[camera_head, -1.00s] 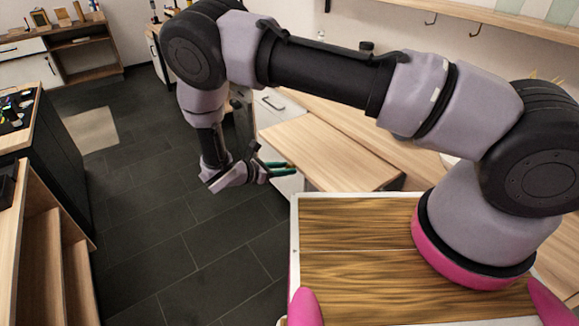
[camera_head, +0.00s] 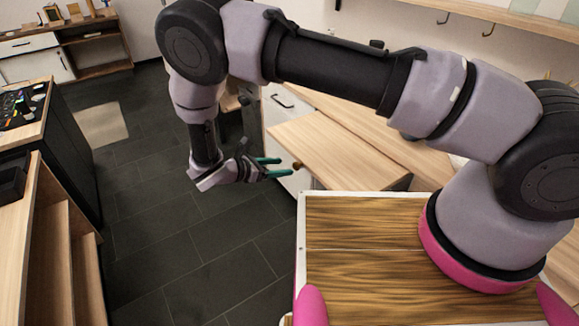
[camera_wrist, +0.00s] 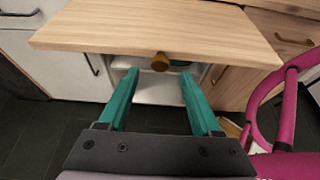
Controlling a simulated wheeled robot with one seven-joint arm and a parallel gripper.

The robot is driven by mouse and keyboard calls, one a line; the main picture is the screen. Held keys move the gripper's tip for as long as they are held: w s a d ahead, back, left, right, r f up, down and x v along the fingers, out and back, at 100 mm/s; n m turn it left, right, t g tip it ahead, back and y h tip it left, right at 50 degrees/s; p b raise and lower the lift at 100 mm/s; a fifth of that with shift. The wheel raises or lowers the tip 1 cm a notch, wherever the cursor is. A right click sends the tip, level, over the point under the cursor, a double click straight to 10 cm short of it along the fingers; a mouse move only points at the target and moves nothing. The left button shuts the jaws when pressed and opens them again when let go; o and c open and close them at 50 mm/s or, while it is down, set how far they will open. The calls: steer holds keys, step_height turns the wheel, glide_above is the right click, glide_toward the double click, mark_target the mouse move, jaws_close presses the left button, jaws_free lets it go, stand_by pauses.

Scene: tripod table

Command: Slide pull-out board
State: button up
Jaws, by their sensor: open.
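The pull-out board (camera_head: 335,155) is a light wooden panel standing out from the counter in the head view. It also fills the upper part of the wrist view (camera_wrist: 165,25). A small brown knob (camera_wrist: 160,62) sits at the middle of its front edge; it shows in the head view too (camera_head: 298,165). My gripper (camera_head: 280,168) is open, its two green fingers pointing at the front edge. In the wrist view my gripper (camera_wrist: 158,90) has the knob ahead of the gap between its fingertips, apart from both fingers. Nothing is between the fingers.
White cabinet fronts with dark handles (camera_wrist: 90,64) stand below the board. My wooden-topped base is in front of the board's near side. A shelf unit (camera_head: 55,235) stands at the left. Dark tiled floor (camera_head: 170,250) between them is clear.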

steer(key=v, duration=0.5)
steer(key=shift+s+a, duration=0.2)
steer(key=w+d+r+m+g+y, duration=0.25)
steer(key=d+r+m, duration=0.3)
steer(key=r, duration=0.45)
steer(key=w+d+r+m+g+y, duration=0.1)
steer(key=d+r+m+g+y, duration=0.15)
steer(key=d+r+m, duration=0.55)
steer(key=w+d+r+m+g+y, duration=0.25)
steer(key=d+r, duration=0.25)
steer(key=r, duration=0.8)
steer(key=s+d+r+m+t+y, duration=0.5)
steer(key=s+d+r+m+t, duration=0.2)
steer(key=s+d+r+m, duration=0.6)
steer(key=s+d+r, duration=0.2)
steer(key=d+r, duration=0.1)
steer(key=r, duration=0.1)
